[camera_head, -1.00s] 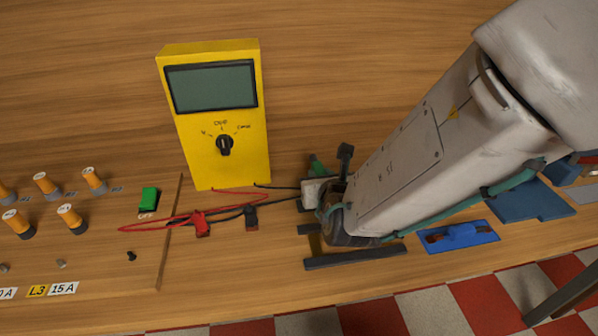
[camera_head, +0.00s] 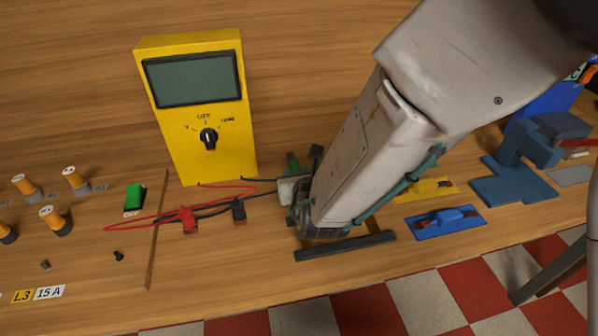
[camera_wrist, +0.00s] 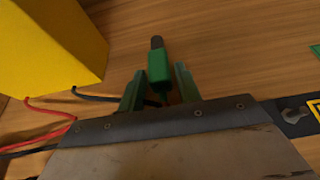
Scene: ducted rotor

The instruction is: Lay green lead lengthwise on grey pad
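The green lead (camera_wrist: 159,66) is a green block with a dark tip. In the wrist view it lies between the two green fingers of my gripper (camera_wrist: 161,76), with a narrow gap at the right finger. At the left finger I cannot tell whether they touch. In the head view the green lead (camera_head: 293,163) shows beside my gripper (camera_head: 304,172), just right of the yellow meter, partly hidden by the gripper. A flat grey pad (camera_head: 572,176) lies at the far right of the table and looks bare.
The yellow meter (camera_head: 197,110) stands close left, with red (camera_head: 189,220) and black (camera_head: 239,210) leads in front. A blue lead lies on a blue pad (camera_head: 425,230); a yellow pad (camera_head: 410,196) is behind it. A slate-blue fixture (camera_head: 510,185) stands left of the grey pad.

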